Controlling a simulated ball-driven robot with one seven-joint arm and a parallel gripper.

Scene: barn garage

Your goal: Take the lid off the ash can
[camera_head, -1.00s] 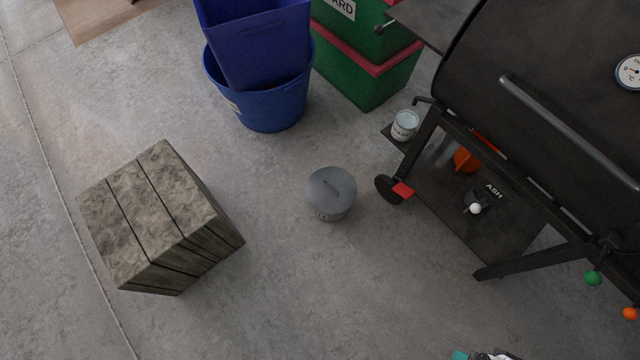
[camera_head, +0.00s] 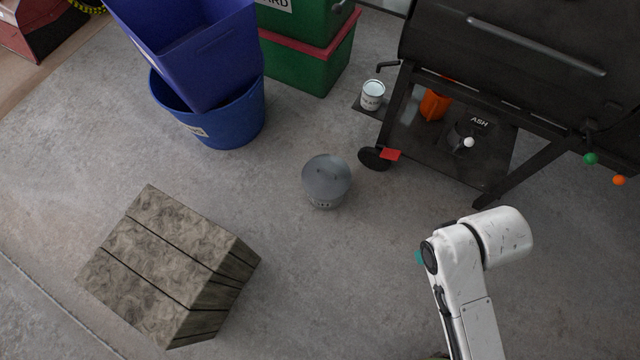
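The ash can is most likely the small grey metal can (camera_head: 325,201) standing upright on the concrete floor near the middle of the head view. Its round grey lid (camera_head: 326,177) sits on top, with a small handle across the middle. A part lettered ASH (camera_head: 479,122) is on the lower shelf of the grill, with a white knob beside it. My white arm comes in from the bottom right, apart from the can. My gripper itself cannot be made out.
A wooden crate (camera_head: 170,262) stands at lower left. Blue bins (camera_head: 213,118) and green boxes (camera_head: 318,62) stand behind. The black grill (camera_head: 510,50) is at upper right, with its wheel (camera_head: 374,158) near the can and a small tin (camera_head: 372,95) on a ledge.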

